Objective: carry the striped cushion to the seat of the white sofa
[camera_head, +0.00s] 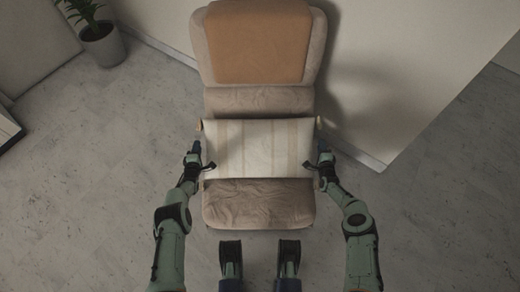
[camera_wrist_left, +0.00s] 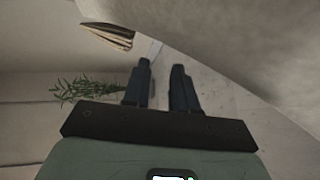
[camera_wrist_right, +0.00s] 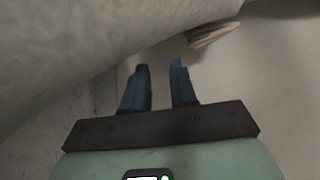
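The striped cushion (camera_head: 258,150), off-white with thin tan stripes, lies across the middle of a beige seat (camera_head: 258,204) in the head view. I cannot tell whether it rests on the seat or is held just above it. My left gripper (camera_head: 197,148) is at its left side and my right gripper (camera_head: 324,154) at its right side. In the left wrist view the fingers (camera_wrist_left: 160,78) are apart with nothing between them. In the right wrist view the fingers (camera_wrist_right: 160,75) are also apart and empty. No white sofa stands out; the seat looks beige.
The seat has a tall backrest with an orange-tan panel (camera_head: 258,42). Wooden ends (camera_wrist_left: 108,35) stick out beside it. A potted plant (camera_head: 98,32) stands at the upper left. A white wall (camera_head: 425,60) is close on the right. Grey floor is free on both sides.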

